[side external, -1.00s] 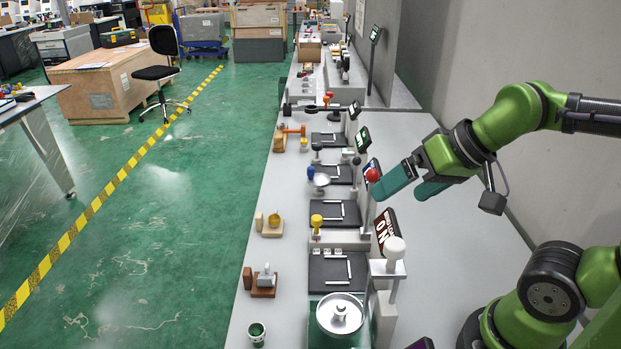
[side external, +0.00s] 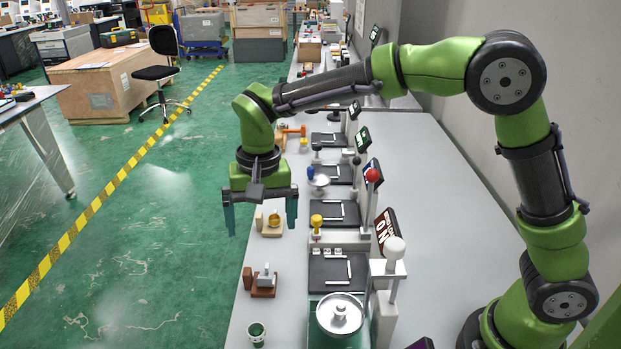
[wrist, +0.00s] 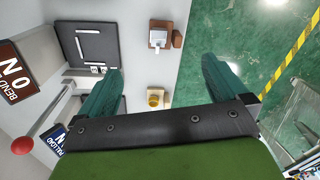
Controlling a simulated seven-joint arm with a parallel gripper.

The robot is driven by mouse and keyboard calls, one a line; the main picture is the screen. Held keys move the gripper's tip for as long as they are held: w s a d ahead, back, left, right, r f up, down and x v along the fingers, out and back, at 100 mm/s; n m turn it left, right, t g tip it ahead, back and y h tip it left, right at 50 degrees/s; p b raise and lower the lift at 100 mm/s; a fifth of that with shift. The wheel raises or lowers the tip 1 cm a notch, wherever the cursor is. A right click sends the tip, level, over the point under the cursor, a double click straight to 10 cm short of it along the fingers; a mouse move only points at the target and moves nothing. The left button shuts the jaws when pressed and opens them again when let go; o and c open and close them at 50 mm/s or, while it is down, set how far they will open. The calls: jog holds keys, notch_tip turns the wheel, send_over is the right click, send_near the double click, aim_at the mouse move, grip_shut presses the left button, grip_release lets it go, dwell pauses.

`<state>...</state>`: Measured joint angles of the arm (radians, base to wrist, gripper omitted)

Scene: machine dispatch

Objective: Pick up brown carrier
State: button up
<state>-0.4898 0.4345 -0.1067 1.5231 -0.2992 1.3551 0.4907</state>
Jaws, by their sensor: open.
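The brown carrier (side external: 263,291), a dark brown base with a brown upright block and a grey metal piece, stands on the near left edge of the grey bench. It also shows in the wrist view (wrist: 177,40), at top centre beyond the fingertips. My gripper (side external: 261,228) points down with its two teal fingers spread wide and nothing between them. It is above the bench's left edge, farther up the bench than the brown carrier and apart from it. The open fingers also show in the wrist view (wrist: 162,66).
A light wood carrier with a yellow cup (side external: 273,221) stands near beneath my gripper. A green cup (side external: 257,333) is nearer the camera. To the right are black trays (side external: 325,275), a red ball knob (side external: 373,175) and signs. Green floor lies left of the bench.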

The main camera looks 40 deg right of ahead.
jog(key=w+a+m, duration=0.1)
jog(key=w+m, duration=0.1)
jog(key=w, duration=0.1)
jog(key=m, duration=0.1)
send_over(260, 278)
jog(key=shift+h, duration=0.3)
jog(key=f, duration=1)
jog(key=shift+w+a+f, duration=0.1)
jog(key=shift+a+f, duration=0.15)
jog(key=shift+f, duration=0.05)
jog(key=f, duration=0.5)
jog(key=shift+d+f, duration=0.1)
jog(key=shift+d, duration=0.1)
jog(key=c, duration=1.2)
